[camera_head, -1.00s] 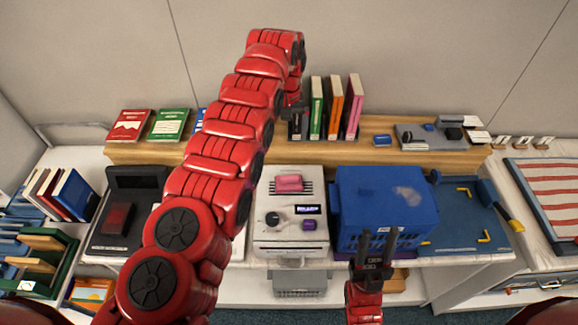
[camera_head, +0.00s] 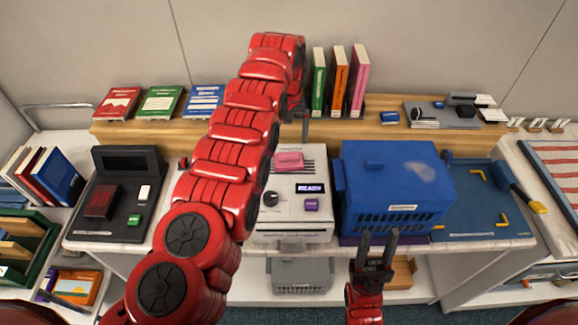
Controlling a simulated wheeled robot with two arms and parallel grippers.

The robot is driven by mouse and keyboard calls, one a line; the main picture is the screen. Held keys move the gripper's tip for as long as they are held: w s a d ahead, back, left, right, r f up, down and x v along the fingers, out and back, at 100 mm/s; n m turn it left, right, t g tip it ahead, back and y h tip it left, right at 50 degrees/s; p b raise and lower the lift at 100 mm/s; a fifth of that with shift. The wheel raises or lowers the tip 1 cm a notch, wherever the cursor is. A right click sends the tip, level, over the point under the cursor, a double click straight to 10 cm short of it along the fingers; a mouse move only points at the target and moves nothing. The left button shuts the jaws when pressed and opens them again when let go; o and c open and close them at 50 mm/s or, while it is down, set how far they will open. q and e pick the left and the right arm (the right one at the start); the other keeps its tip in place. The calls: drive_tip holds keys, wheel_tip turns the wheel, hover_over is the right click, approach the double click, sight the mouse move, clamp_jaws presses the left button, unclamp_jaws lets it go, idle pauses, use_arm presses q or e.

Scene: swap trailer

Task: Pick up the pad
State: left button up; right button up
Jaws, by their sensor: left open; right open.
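A small pink block (camera_head: 289,161), possibly the pad, lies on top of the white machine (camera_head: 288,222) with a lit display. A small blue block (camera_head: 389,118) lies on the wooden shelf; I cannot tell for sure which one is the pad. My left gripper (camera_head: 298,126) points down behind the white machine, above and slightly beyond the pink block and apart from it. It is partly hidden by its own red arm. My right gripper (camera_head: 376,250) is open and empty, fingers up, in front of the blue crate.
The blue crate-like box (camera_head: 398,185) stands right of the white machine. Upright books (camera_head: 340,82) stand on the wooden shelf (camera_head: 240,131) close to my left gripper. A black terminal (camera_head: 117,195) is at left and a blue tray (camera_head: 470,208) at right. A grey bin (camera_head: 300,276) sits below.

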sight(289, 153)
use_arm(q)
drive_tip(key=shift+s+d+f+p, duration=0.1)
drive_tip(key=shift+f+p, duration=0.55)
drive_tip(key=shift+p, duration=0.25)
wheel_tip(289, 153, down, 3)
drive_tip(key=shift+s+d+f+p, duration=0.1)
drive_tip(key=shift+s+f+p, duration=0.05)
drive_tip(key=shift+p, duration=0.35)
drive_tip(key=shift+f, duration=0.2)
drive_tip(key=c, duration=1.3)
drive_tip(key=shift+r, duration=0.15)
